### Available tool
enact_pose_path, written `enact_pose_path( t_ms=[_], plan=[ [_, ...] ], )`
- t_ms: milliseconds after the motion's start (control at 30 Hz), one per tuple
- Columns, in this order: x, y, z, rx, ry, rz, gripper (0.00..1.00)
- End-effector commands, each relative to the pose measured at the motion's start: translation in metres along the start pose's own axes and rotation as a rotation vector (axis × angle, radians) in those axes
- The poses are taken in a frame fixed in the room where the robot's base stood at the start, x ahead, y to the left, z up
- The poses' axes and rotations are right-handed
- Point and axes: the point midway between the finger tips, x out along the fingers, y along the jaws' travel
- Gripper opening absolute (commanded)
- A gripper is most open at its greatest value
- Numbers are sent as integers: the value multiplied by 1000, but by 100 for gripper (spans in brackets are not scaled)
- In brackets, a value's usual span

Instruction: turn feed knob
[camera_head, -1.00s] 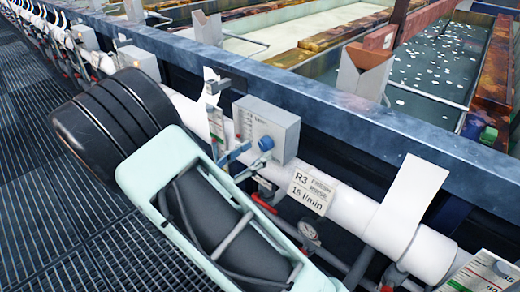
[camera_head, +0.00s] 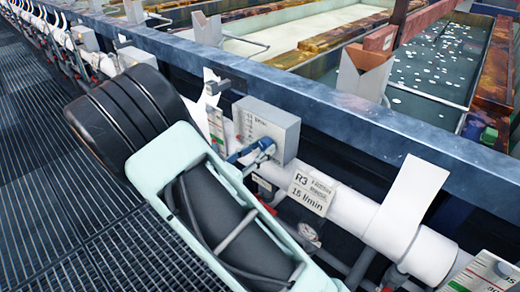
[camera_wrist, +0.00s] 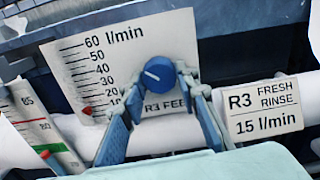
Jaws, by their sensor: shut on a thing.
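The blue round feed knob (camera_wrist: 158,72) sits on the front of a grey box (camera_head: 268,122), above the partly hidden label "R3 FEE". Its white mark points left and slightly up. My gripper (camera_wrist: 160,84) has its blue fingers on either side of the knob and is shut on it. In the head view my gripper (camera_head: 252,151) reaches the knob from the lower left. The flow scale (camera_wrist: 105,65) runs from 10 to 60 l/min, with a red pointer (camera_wrist: 87,110) near the 10 mark. The sign (camera_wrist: 262,107) beside it reads "R3 FRESH RINSE 15 l/min".
A white pipe (camera_head: 350,212) runs along below the box. A blue-grey tank rim (camera_head: 330,112) lies behind it, with liquid-filled tanks beyond. Another scale with red and green marks (camera_wrist: 42,130) stands at left. Grating floor (camera_head: 40,110) is clear at left.

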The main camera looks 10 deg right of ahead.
Motion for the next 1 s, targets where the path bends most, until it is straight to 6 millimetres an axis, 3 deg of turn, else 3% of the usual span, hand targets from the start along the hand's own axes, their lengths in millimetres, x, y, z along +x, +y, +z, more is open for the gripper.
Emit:
enact_pose_path(
  t_ms=[333, 600, 633, 700, 800, 1000],
  plan=[
    [0, 0, 0, 151, 1, 0, 5],
    [0, 0, 0, 159, 1, 0, 5],
    [0, 0, 0, 158, 1, 0, 30],
    [0, 0, 0, 158, 1, 0, 38],
    [0, 0, 0, 158, 1, 0, 47],
    [0, 0, 0, 158, 0, 0, 47]
  ],
)
